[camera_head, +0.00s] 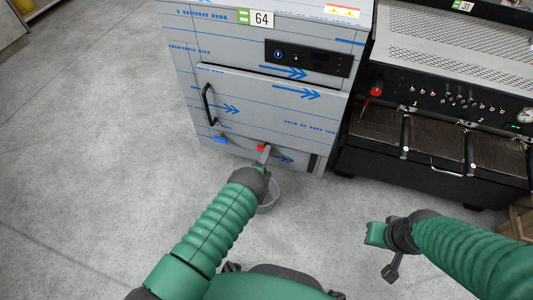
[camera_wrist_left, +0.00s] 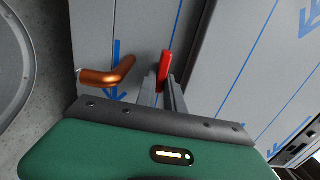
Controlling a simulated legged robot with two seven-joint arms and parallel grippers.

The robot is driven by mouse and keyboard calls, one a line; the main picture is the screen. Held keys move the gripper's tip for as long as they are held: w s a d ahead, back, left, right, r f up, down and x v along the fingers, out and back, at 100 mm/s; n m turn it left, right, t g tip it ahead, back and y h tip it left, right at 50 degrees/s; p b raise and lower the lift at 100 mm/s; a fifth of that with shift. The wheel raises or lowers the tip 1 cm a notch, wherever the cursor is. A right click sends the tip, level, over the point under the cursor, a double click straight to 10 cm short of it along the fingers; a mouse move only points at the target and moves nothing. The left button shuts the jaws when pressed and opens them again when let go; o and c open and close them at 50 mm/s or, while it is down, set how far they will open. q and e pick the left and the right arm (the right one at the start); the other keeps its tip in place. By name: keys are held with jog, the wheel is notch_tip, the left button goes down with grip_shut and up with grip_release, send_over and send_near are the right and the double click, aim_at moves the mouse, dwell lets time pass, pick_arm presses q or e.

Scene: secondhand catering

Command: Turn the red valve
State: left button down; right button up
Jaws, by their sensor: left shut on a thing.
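The red valve (camera_head: 261,149) is a small red handle low on the front of the wrapped grey appliance (camera_head: 255,115). In the left wrist view the red valve (camera_wrist_left: 165,66) stands upright between the grey fingers. My left gripper (camera_head: 265,155) is at the valve, and in the wrist view its fingers (camera_wrist_left: 164,82) are shut on the handle. The fingers and wrist hide part of the valve. My right gripper (camera_head: 391,268) hangs away from the appliance over the floor at the right, and its jaw state is unclear.
A copper spout (camera_wrist_left: 108,76) is beside my left fingers. A grey bucket (camera_head: 271,192) stands on the floor, partly behind my left wrist. Floor at left is clear.

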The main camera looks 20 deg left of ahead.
pick_arm(q)
jog(key=shift+s+d+f, duration=0.15)
jog(key=shift+f, duration=0.1)
jog(key=c, duration=1.6)
grip_release()
jog(key=shift+o, duration=0.8)
jog(key=shift+r, duration=0.1)
jog(key=s+p, duration=0.7)
jog(key=s, duration=0.9)
jog(key=shift+s+a, duration=0.35)
